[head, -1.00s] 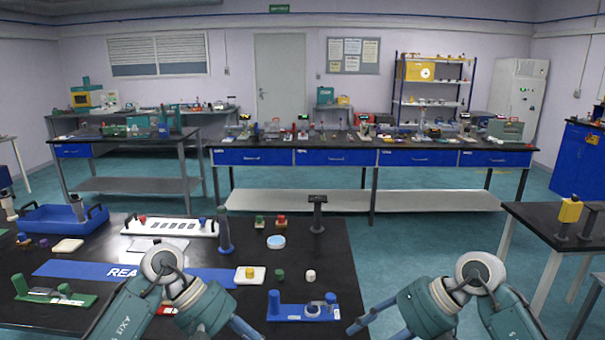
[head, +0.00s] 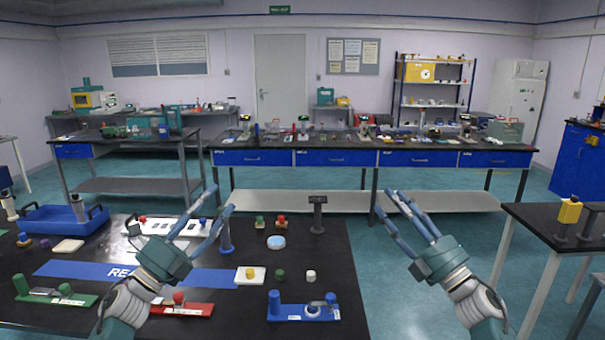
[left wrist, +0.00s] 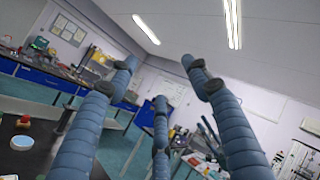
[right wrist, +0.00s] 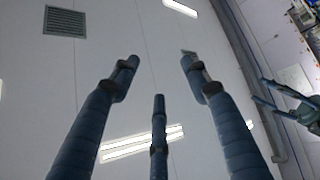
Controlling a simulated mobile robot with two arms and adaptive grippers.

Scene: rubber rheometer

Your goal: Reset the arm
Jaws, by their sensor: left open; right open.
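My left gripper (head: 207,215) is raised above the left part of the black table, its blue fingers spread and pointing up and away. Nothing is between them. In the left wrist view my left gripper's fingers (left wrist: 155,75) are apart and empty, with the room and ceiling behind. My right gripper (head: 400,205) is raised over the floor to the right of the black table, its fingers spread and empty. In the right wrist view the right gripper's fingers (right wrist: 158,75) are apart against the wall and ceiling.
The black table (head: 345,270) holds a blue tray (head: 50,222), a white rack (head: 150,226), a blue fixture (head: 290,312), a red fixture (head: 195,310) and a green fixture (head: 80,298). A side table (head: 540,225) stands at right. Floor between the tables is open.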

